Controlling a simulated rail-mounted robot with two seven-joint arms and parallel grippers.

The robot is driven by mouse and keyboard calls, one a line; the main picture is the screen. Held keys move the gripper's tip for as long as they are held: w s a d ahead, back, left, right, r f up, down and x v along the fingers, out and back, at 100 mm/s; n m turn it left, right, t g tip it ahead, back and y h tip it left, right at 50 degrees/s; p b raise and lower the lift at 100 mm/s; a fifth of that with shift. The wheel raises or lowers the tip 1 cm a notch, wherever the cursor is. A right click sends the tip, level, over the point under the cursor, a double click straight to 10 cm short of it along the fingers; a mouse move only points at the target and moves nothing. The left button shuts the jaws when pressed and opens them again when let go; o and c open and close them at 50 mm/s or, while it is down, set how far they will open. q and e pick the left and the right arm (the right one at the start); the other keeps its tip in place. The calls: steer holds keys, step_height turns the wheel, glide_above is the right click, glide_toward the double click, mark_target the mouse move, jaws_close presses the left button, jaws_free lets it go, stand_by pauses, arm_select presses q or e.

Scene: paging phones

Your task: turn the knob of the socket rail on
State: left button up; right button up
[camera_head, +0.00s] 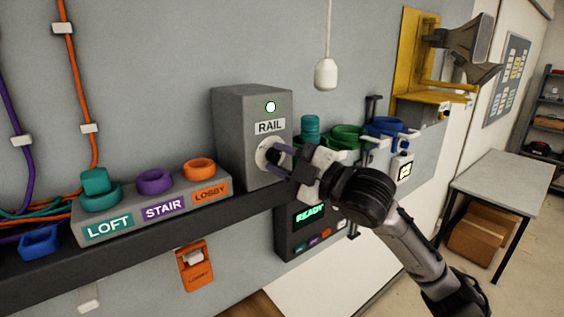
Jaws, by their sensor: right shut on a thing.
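The socket rail's grey control box (228,140), labelled RAIL, stands on the dark shelf against the wall. A lamp (270,107) at the top of its front face shows green-white. A round pale dial plate (265,152) sits below the label. My right gripper (281,152) is at this dial, its fingers shut on the knob, which they mostly hide. The knob's exact angle cannot be told. My left gripper is not in view.
Left of the box is a socket block (150,211) with LOFT, STAIR and LOBBY rings. A dark READY panel (296,243) hangs below my right gripper. Green and blue rings (386,125) sit to the right. A white pull (326,74) hangs above. A table (499,182) stands far right.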

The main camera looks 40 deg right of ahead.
steer(key=shift+m+t+h+b, duration=0.35)
steer(key=shift+m+t, duration=0.25)
steer(key=shift+m, duration=1.4)
steer(key=shift+m+h, duration=0.25)
steer(key=shift+m, duration=0.05)
steer(key=o, duration=0.9)
steer(key=shift+s+d+f, duration=0.1)
steer(key=shift+s+f, duration=0.2)
steer(key=shift+s, duration=0.2)
steer(key=shift+b+v, duration=2.65)
steer(key=shift+v, duration=3.7)
